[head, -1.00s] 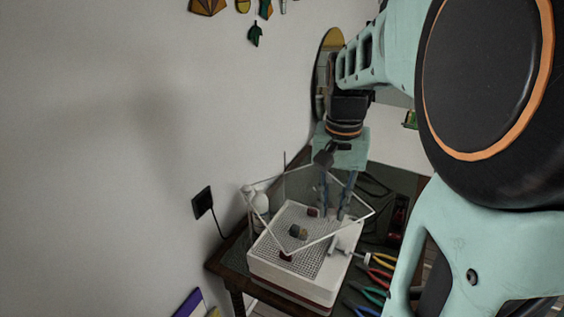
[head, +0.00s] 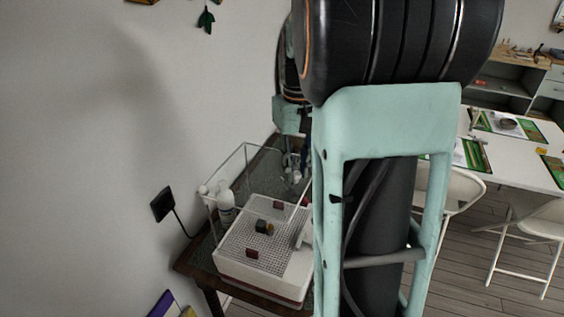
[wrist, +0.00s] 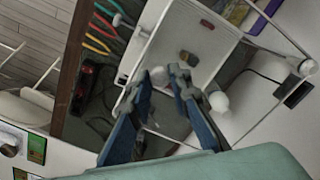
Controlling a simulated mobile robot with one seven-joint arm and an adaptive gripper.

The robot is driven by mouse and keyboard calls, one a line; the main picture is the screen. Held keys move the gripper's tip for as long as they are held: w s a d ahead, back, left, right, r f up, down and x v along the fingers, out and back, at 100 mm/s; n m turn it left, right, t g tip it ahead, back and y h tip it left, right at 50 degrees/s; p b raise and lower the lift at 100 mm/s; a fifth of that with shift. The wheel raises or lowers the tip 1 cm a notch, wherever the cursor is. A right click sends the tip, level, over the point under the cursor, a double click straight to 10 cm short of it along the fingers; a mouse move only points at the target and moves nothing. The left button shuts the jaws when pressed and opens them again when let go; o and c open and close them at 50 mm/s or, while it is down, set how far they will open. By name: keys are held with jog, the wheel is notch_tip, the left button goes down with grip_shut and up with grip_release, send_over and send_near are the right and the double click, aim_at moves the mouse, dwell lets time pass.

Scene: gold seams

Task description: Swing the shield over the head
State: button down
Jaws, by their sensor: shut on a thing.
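The shield (head: 222,168) is a clear pane in a thin white frame. It stands tilted above the white grinder (head: 262,279), with its near edge low over the gridded top. The head (head: 263,227) is a small dark and gold stub in the middle of the grid. My gripper (head: 291,166) is at the shield's far right side, partly hidden behind my arm. In the wrist view my gripper (wrist: 165,76) has its blue fingers close about a small white part at the shield's edge; the exact contact is unclear.
Red-brown pieces (head: 278,205) (head: 252,253) lie on the grid. A white bottle (head: 226,204) stands behind the grinder's left side. Coloured pliers (wrist: 98,35) lie on the bench. A wall socket (head: 163,204) with a cord is at left. A white table (head: 520,165) and chairs stand at right.

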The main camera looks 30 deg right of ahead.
jog(key=shift+w+d+r+n, duration=0.15)
jog(key=shift+w+n, duration=0.15)
jog(key=shift+w, duration=0.2)
jog(key=c, duration=1.8)
grip_release()
jog(key=shift+w, duration=0.1)
jog(key=shift+o, duration=0.2)
notch_tip(320, 180, up, 12)
